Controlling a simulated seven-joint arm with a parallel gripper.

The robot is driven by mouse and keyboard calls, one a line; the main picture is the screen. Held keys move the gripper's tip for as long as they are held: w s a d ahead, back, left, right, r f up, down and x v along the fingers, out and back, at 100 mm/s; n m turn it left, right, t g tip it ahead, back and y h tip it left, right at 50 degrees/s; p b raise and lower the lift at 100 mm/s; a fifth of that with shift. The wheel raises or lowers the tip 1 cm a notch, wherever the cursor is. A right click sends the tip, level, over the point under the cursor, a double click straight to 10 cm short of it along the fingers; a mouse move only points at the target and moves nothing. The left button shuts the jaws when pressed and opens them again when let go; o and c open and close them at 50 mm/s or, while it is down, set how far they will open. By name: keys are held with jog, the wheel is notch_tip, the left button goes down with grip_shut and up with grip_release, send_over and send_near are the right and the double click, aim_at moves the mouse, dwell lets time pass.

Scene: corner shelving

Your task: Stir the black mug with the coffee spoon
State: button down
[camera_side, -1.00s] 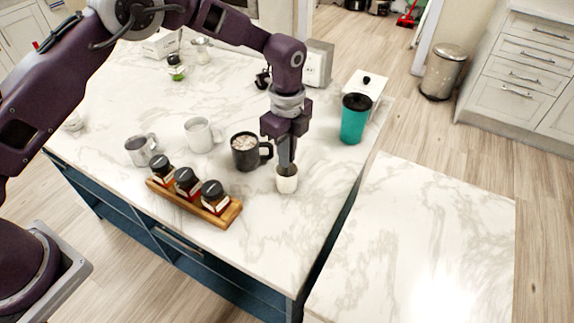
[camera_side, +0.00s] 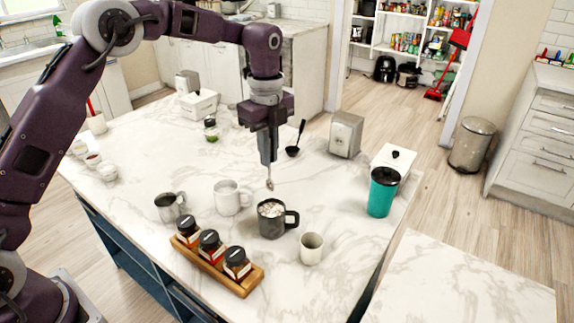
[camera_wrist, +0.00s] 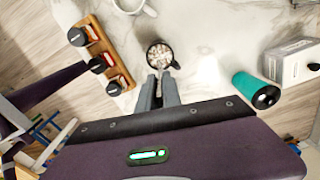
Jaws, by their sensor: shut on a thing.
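The black mug (camera_side: 268,227) stands upright on the marble counter, with pale lumps like marshmallows at its top and its handle to the right. It also shows in the wrist view (camera_wrist: 148,58), just beyond the fingertips. My gripper (camera_side: 268,160) is shut on the coffee spoon (camera_side: 270,184), which hangs bowl down. In the side view the spoon's tip is above the mug's rim and apart from it.
A small white cup (camera_side: 311,250) stands right of the mug. A white mug (camera_side: 229,199) and a grey mug (camera_side: 168,207) stand left. A wooden rack (camera_side: 222,272) of jars is in front. A teal tumbler (camera_side: 381,193) stands farther right, a black ladle (camera_side: 294,150) behind.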

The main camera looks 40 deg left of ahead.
aim_at(271, 191)
jog(key=shift+f, duration=6.4)
jog(key=shift+d, duration=0.15)
